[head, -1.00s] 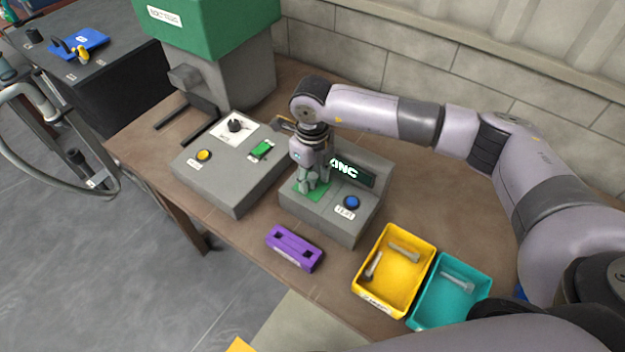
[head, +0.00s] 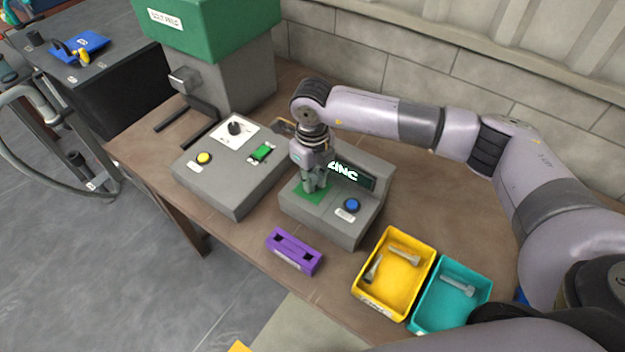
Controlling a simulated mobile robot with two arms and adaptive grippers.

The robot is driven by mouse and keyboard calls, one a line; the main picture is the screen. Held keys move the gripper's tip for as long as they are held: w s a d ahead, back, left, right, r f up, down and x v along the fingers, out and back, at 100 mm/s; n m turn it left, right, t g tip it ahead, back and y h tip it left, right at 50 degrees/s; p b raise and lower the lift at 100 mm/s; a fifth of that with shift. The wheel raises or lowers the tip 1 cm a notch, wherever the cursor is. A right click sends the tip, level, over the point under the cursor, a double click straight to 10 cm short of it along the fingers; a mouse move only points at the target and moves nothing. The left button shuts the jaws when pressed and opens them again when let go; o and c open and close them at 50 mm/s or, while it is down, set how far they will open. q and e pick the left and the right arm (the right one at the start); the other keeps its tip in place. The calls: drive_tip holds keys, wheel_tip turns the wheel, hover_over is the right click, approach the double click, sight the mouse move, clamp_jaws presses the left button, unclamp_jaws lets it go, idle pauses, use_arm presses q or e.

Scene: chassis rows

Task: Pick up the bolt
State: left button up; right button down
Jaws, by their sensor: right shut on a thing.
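My right gripper (head: 312,188) points down over the green pad (head: 306,195) on the grey tester box (head: 322,215), whose display (head: 346,173) reads ZINC. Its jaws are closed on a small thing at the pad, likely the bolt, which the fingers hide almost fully. Other bolts are in view: two lie in the yellow bin (head: 363,294), one at the back (head: 404,256) and one at the left (head: 374,268). One more bolt (head: 457,285) lies in the teal bin (head: 420,318). My left gripper is not in view.
A purple block (head: 294,251) with two holes lies in front of the tester. A grey control box (head: 222,190) with yellow and green buttons stands left of it. A green-topped machine (head: 225,40) stands behind. A blue button (head: 352,204) sits beside the pad.

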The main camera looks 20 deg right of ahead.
sight(312, 177)
wheel_tip(312, 177, up, 20)
drive_tip(key=b, duration=0.4)
drive_tip(key=shift+b, duration=0.4)
drive_tip(key=shift+f, duration=0.1)
